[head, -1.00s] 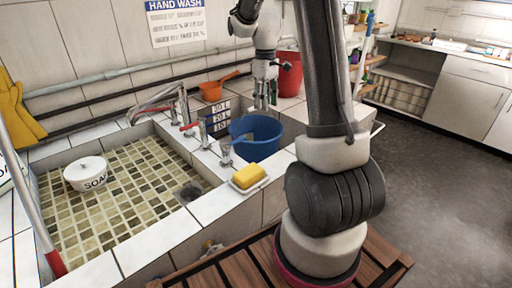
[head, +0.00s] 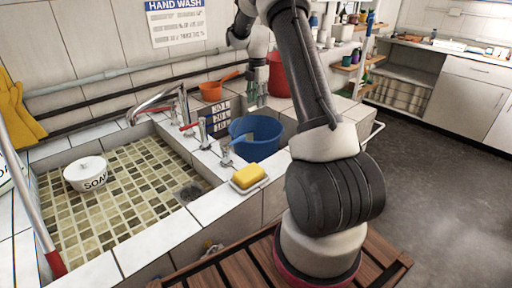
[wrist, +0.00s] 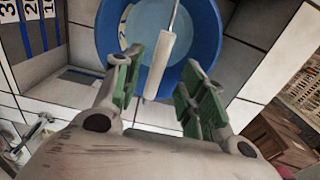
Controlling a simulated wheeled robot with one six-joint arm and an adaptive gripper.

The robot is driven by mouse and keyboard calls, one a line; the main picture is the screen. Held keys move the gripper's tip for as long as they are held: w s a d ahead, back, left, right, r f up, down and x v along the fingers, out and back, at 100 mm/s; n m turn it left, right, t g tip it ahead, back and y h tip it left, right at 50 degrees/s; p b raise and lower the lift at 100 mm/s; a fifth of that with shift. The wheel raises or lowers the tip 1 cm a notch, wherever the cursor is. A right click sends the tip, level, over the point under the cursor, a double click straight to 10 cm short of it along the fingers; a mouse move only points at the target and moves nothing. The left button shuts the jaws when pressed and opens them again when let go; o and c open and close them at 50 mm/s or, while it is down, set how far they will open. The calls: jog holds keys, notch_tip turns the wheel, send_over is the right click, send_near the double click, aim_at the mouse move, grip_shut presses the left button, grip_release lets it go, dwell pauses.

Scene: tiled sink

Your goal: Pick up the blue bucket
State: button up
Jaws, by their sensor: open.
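My gripper (head: 255,96) is open and empty, just above the bucket's far rim in the head view. Its two green-padded fingers (wrist: 160,84) stand apart in the wrist view.
A tap (head: 170,102) and sink basin (head: 120,190) lie left of the bucket. A yellow sponge (head: 248,176) sits on a dish in front. An orange scoop (head: 211,91) is behind. A red container (head: 279,82) is partly hidden by my arm.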

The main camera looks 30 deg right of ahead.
aim_at(256, 108)
notch_tip(256, 108, down, 5)
jog(key=shift+w+a+r, duration=0.1)
jog(key=shift+a+r, duration=0.05)
jog(key=shift+r, duration=0.05)
grip_shut()
jog(key=shift+w+r, duration=0.1)
jog(key=shift+r, duration=0.05)
